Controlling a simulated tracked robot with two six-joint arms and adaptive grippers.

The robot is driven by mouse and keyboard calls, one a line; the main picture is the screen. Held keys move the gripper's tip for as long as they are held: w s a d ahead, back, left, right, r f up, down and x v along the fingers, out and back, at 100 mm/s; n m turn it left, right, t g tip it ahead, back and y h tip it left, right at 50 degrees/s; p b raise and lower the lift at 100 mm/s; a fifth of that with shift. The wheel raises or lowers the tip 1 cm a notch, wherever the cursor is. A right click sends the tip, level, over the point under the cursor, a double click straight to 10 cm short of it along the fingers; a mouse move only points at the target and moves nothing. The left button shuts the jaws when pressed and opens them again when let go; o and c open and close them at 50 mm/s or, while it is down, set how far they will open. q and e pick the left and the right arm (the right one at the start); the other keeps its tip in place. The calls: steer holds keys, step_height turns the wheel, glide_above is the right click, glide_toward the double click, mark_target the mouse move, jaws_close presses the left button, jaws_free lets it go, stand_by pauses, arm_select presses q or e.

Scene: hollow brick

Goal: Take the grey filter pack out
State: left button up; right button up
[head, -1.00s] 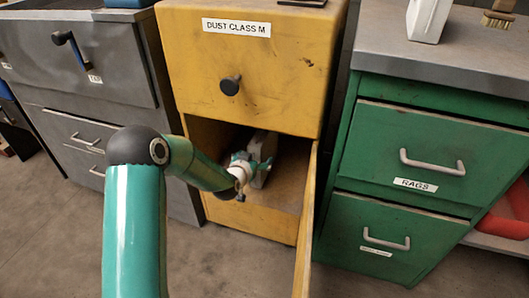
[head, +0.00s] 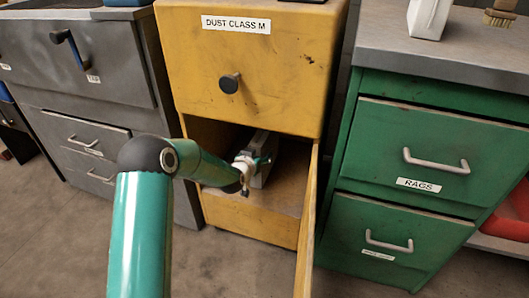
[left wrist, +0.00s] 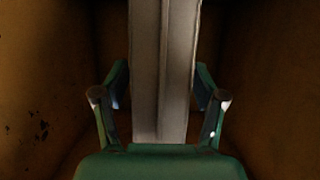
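The grey filter pack (head: 263,150) stands upright inside the open lower compartment of the yellow cabinet (head: 245,70). In the left wrist view the pack (left wrist: 163,60) runs down the middle as a tall grey slab. My left gripper (head: 255,167) is inside the compartment at the near side of the pack and partly covers it in the head view. In the left wrist view its fingers (left wrist: 161,88) are spread on either side of the pack, with a narrow dark gap at each side. My right gripper is in neither view.
The yellow door (head: 308,225) stands open towards me, right of the compartment. A green drawer cabinet (head: 400,190) is to the right, and a grey cabinet (head: 80,105) to the left. The compartment's walls are close around my left gripper.

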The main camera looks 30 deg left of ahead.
arm_select(q)
steer(key=shift+f, duration=0.2)
jaws_close()
steer(key=shift+r, duration=0.25)
steer(key=shift+f, duration=0.1)
